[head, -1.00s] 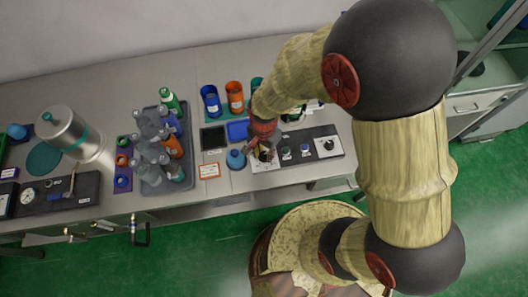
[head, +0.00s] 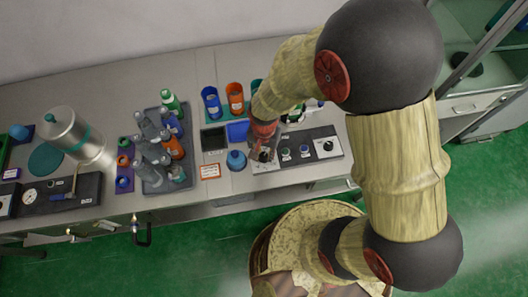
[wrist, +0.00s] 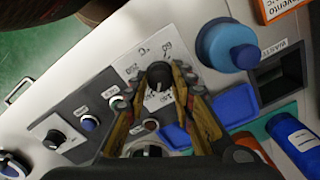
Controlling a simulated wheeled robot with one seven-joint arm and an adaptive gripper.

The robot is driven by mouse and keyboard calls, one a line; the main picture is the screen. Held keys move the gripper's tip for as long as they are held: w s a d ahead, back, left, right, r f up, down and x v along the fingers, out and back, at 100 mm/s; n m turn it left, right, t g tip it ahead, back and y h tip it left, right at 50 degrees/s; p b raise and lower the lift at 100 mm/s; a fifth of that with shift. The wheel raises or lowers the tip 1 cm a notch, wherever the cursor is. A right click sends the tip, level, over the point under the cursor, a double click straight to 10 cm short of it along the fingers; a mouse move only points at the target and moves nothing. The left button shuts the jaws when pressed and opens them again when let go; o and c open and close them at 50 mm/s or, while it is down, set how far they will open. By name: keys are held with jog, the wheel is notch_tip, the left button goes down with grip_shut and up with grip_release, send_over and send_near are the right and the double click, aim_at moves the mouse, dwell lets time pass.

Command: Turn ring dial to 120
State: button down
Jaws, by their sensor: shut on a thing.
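The ring dial, a dark round knob (wrist: 159,74) on a white plate with printed marks, sits on the control panel in the upper middle of the wrist view. The marks around it are too small to read surely, so I cannot tell its setting. My gripper (wrist: 161,82) is shut on the knob, with one yellowish finger on each side of it. In the head view my gripper (head: 263,155) is down at the left end of the panel (head: 312,156) and hides the dial.
On the panel are small buttons (wrist: 89,123) and another black knob (head: 328,146) on a white plate. A blue squat bottle (head: 236,160) stands close on the dial's other side.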

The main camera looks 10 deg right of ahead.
aim_at(264, 155)
jog(key=n+p, duration=0.2)
jog(key=n, duration=0.4)
jog(key=shift+n, duration=0.3)
jog(key=n+p, duration=0.1)
jog(key=n, duration=0.4)
jog(key=shift+n, duration=0.4)
jog(key=c, duration=1.6)
grip_release()
jog(key=shift+o, duration=0.5)
jog(key=shift+r, duration=0.1)
notch_tip(264, 155, up, 12)
